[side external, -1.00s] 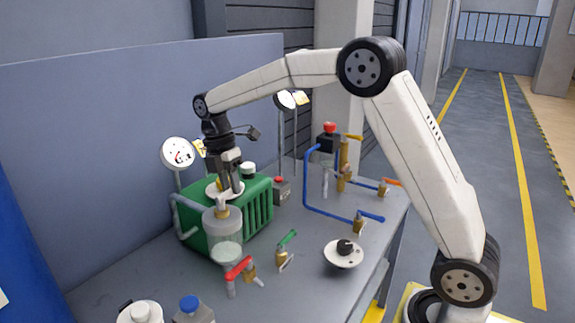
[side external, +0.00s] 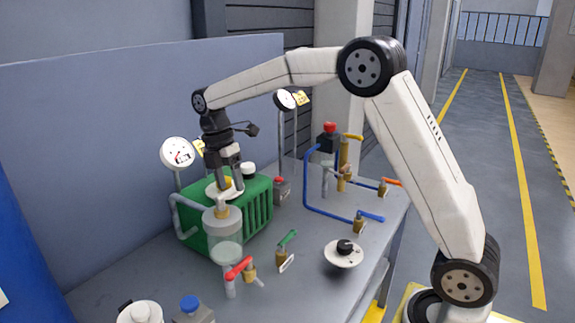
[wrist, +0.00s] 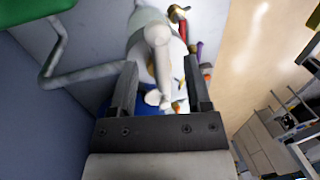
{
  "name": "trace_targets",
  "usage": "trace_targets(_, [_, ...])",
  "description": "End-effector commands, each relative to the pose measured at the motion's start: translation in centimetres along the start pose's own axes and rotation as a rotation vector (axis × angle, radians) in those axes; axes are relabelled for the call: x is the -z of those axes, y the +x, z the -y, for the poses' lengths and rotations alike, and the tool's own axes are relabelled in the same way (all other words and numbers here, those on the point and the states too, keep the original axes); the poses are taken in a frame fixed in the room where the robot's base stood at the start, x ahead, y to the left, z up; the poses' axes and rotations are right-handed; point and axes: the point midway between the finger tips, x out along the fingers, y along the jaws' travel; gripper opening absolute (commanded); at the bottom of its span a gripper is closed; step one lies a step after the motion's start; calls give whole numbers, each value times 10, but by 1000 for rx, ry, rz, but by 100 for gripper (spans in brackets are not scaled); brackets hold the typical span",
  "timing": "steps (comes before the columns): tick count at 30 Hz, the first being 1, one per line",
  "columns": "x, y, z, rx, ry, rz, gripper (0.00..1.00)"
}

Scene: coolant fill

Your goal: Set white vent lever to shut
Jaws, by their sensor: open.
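A white lever (side external: 234,194) shows at the fingertips of my gripper in the side external view, just above a brass fitting (side external: 222,212) on a clear cylinder (side external: 222,238). In the wrist view a pale, round-ended bar (wrist: 158,45), apparently this lever, lies between the two fingers. My gripper (side external: 230,188) points down and is open, with a finger on each side of the bar. It also shows in the wrist view (wrist: 160,64). Contact between fingers and lever cannot be made out. The lever's pivot is partly hidden by the fingers.
A green finned box (side external: 258,215) stands right behind the cylinder. A round gauge (side external: 178,153) rises at the left. Red (side external: 239,268), green (side external: 287,239) and blue (side external: 370,216) levers stand around the bench, with a black knob on a white dial (side external: 344,252). Bare bench (side external: 310,285) lies in front.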

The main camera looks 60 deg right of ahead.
Motion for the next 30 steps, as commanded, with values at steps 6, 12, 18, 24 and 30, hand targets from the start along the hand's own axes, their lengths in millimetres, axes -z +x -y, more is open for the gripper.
trace_targets(6, [0,-25,0,-4,0,0,63])
trace_targets(12, [0,-50,0,-5,-1,0,63])
trace_targets(18, [0,-65,0,-4,-1,1,63])
trace_targets(24, [0,-70,0,-2,-1,0,63])
trace_targets(30, [0,-70,0,-2,-1,0,63])
